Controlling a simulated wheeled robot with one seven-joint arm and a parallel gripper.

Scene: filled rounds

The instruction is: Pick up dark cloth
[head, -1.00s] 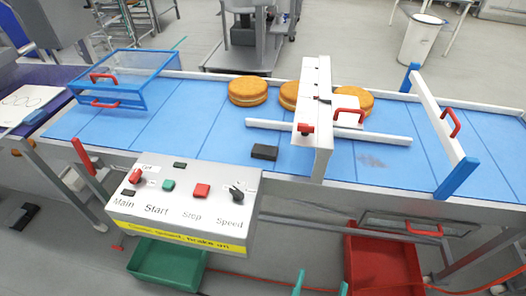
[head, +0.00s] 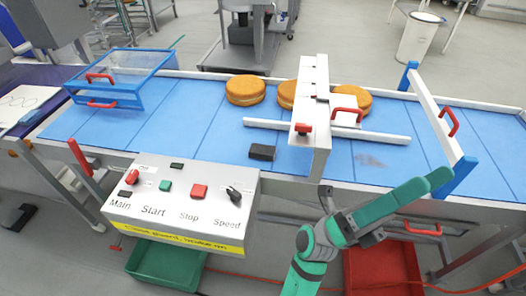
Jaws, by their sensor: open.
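The dark cloth (head: 262,152) appears as a small, dark, folded block lying flat on the blue conveyor belt. It is near the front edge, left of the white upright frame and just in front of the white guide rail. My gripper (head: 428,184) has green fingers and is at the right, in front of and over the belt's near edge. It points right, away from the cloth, and is well apart from it. The jaws are open and nothing shows between them.
A white upright frame (head: 318,110) with red handles stands across the belt (head: 200,130), between cloth and gripper. Several filled rounds, one at the left (head: 245,89), lie behind the guide rail (head: 375,137). The control box (head: 180,205) juts out in front. A smudge (head: 370,161) marks the belt.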

